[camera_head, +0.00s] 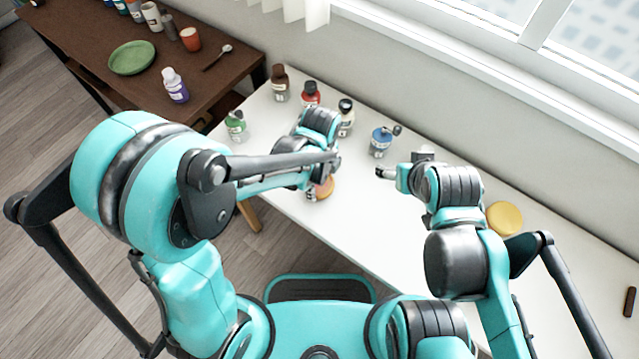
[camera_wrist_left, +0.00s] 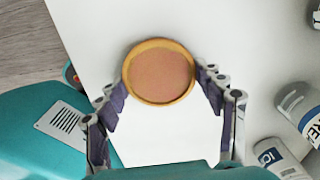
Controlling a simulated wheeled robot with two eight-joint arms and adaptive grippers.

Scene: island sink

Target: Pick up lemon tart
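A round tart (camera_wrist_left: 159,71) with a golden rim and a smooth orange-pink middle lies on the white table, close to its edge. In the head view the tart (camera_head: 323,187) is partly hidden by my left arm. My left gripper (camera_wrist_left: 160,87) is open, with its fingers spread on either side of the tart's near half. The right-hand finger is very close to the rim; I cannot tell if it touches. My right gripper (camera_head: 384,172) is over the table, away from the tart; its fingers are too small to read.
Several bottles stand towards the back of the white table (camera_head: 350,225), including a blue one (camera_head: 381,142) and a green one (camera_head: 236,126). A yellow disc (camera_head: 504,218) lies to the right, beyond my right arm. A brown table (camera_head: 95,45) holds a green plate (camera_head: 131,57).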

